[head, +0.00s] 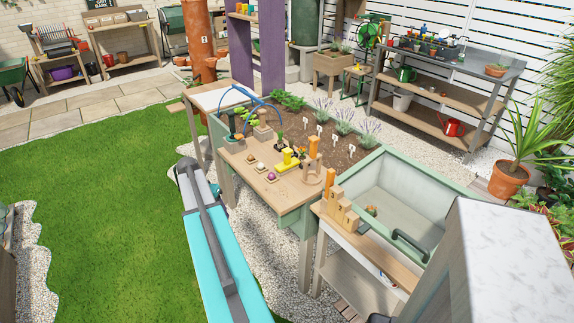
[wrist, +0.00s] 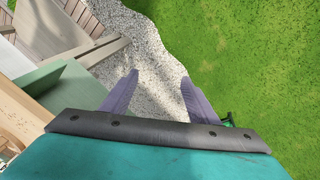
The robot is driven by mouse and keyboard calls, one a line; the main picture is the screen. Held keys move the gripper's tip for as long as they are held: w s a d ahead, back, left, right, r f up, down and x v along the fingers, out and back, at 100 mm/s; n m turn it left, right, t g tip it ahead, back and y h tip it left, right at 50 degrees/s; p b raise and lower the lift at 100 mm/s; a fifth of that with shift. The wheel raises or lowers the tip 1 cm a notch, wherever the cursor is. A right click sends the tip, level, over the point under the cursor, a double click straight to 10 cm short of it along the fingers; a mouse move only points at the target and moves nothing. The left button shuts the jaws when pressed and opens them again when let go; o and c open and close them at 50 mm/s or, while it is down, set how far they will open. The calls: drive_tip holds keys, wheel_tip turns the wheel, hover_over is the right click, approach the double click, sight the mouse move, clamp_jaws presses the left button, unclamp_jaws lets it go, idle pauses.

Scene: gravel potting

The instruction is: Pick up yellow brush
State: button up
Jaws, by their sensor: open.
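A small yellow object (head: 289,160), which looks like the yellow brush, is on the wooden work ledge (head: 262,185) in the head view. Its bristles are too small to make out. My gripper (wrist: 160,77) is open and empty in the wrist view, with its two purple-grey fingers well apart above gravel and grass. In the head view my teal arm stretches along the left side of the ledge, with its far end to the left of the yellow object and clear of it. The yellow object does not show clearly in the wrist view.
Small pots and balls lie left of the yellow object, and a wooden holder (head: 311,172) stands right of it. Behind are a planted bed (head: 335,152) and a blue hoop (head: 257,98). Open lawn (head: 100,200) lies left.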

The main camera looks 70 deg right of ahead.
drive_tip(key=s+d+r+m+h, duration=0.1)
drive_tip(key=s+d+r+m, duration=0.45)
drive_tip(key=d+r, duration=0.85)
drive_tip(key=m+h+p, duration=0.1)
drive_tip(key=m, duration=0.2)
approach(286, 149)
drive_tip(key=f, duration=0.1)
drive_tip(key=shift+w+d+f+g, duration=0.1)
drive_tip(key=shift+w+d+g, duration=0.1)
drive_tip(key=shift+g, duration=0.1)
drive_tip(key=shift+s+f, duration=0.1)
drive_tip(key=p+x, duration=0.1)
drive_tip(key=x, duration=0.7)
drive_tip(key=shift+p, duration=0.35)
drive_tip(key=shift+f, duration=0.2)
